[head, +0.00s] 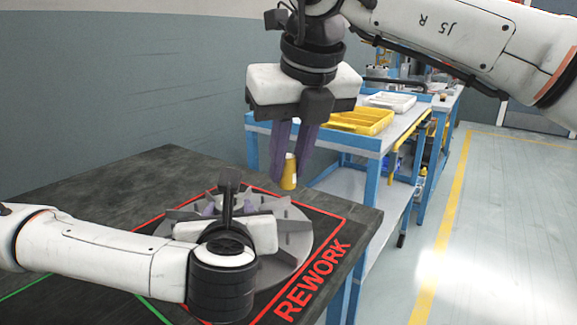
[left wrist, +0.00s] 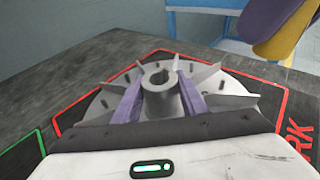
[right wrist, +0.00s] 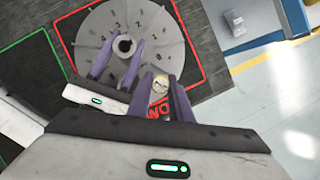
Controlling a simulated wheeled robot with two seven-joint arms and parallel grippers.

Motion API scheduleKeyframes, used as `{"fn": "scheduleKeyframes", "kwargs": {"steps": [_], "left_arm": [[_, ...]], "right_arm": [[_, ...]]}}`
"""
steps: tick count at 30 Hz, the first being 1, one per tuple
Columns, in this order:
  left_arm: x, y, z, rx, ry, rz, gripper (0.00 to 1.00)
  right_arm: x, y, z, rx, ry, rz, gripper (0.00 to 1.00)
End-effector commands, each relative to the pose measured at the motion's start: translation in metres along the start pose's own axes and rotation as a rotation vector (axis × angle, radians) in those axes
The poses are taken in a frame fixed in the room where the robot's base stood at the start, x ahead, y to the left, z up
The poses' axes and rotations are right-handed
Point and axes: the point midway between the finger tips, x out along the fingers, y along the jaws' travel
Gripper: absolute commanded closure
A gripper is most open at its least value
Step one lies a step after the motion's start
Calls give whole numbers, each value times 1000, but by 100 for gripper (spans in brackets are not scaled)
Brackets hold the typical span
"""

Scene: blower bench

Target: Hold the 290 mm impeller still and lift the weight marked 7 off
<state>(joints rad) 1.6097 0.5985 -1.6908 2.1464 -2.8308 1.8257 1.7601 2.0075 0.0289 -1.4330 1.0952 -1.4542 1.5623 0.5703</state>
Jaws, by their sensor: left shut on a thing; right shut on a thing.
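The grey bladed impeller (head: 292,240) lies flat on the dark bench inside a red outline marked REWORK. My left gripper (head: 212,207) is shut on its central hub, which shows between two purple fingers in the left wrist view (left wrist: 160,98). My right gripper (head: 288,178) is shut on a small yellow weight (head: 289,172) and holds it in the air above the impeller's far right side, clear of the disc. The weight's pale end shows in the right wrist view (right wrist: 160,86); I cannot read its mark. Numbers are printed on the impeller's disc (right wrist: 165,38).
A blue-framed side bench (head: 370,143) stands behind to the right, with a yellow tray (head: 362,121) and a white tray (head: 390,101). Green lines mark the bench's left area. Open floor (head: 500,200) with a yellow line lies to the right.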

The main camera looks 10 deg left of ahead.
Motion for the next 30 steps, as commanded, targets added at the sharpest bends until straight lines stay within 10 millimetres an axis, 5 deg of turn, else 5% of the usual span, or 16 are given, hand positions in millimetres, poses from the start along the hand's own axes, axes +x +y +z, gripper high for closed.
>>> {"fn": "scheduleKeyframes", "kwargs": {"steps": [30], "left_arm": [[-1, -2, -7, 7, 14, -6, 100]], "right_arm": [[-33, 1, 13, -2, 1, 1, 100]]}}
